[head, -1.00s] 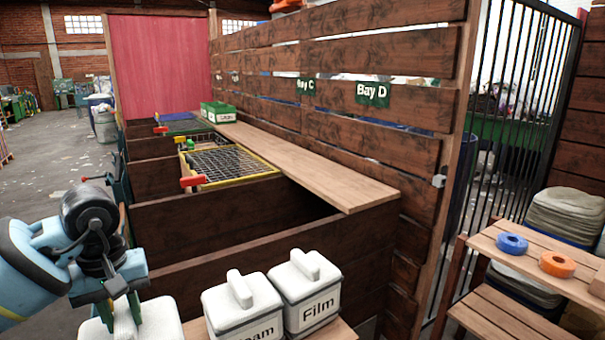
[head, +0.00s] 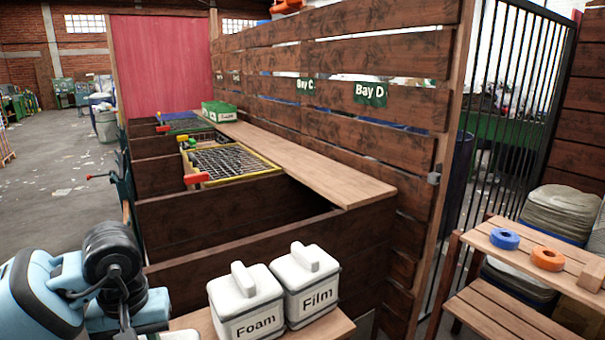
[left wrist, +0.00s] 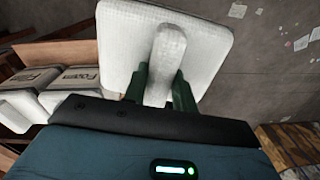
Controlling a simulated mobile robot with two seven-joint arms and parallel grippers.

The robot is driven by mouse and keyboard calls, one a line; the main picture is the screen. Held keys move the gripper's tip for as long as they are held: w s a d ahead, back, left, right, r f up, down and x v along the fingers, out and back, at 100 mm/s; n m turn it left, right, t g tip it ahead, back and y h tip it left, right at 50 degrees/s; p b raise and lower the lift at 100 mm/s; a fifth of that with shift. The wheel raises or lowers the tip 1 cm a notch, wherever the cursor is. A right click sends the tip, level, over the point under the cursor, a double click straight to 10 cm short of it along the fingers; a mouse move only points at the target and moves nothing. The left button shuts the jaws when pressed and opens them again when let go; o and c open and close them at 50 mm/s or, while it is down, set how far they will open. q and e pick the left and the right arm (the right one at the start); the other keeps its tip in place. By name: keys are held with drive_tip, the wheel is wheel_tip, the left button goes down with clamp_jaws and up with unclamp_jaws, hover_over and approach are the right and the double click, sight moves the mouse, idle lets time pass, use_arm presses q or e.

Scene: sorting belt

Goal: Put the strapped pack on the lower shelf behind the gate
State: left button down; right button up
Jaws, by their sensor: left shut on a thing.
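My left gripper (left wrist: 161,82) has its green fingers closed on the raised handle of a white pack (left wrist: 208,45), seen from above in the left wrist view. The pack's sides and any label or strap are hidden. In the head view the gripper is almost wholly below the picture's bottom edge, at the lower left. The black barred gate (head: 518,110) stands at the right. My right gripper is not in view.
White packs labelled Foam (head: 247,303) and Film (head: 307,284) stand on a bench beside the wooden bays. A blue ring (head: 504,239) and an orange ring (head: 548,258) lie on the upper shelf. Stacked grey sacks (head: 560,213) stand behind it.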

use_arm(q)
drive_tip(key=s+d+f+m, duration=0.3)
drive_tip(key=s+d, duration=0.1)
drive_tip(key=s, duration=0.3)
drive_tip(key=shift+d+f+m+p, duration=0.3)
drive_tip(key=shift+d+p, duration=0.1)
drive_tip(key=shift+s, duration=0.1)
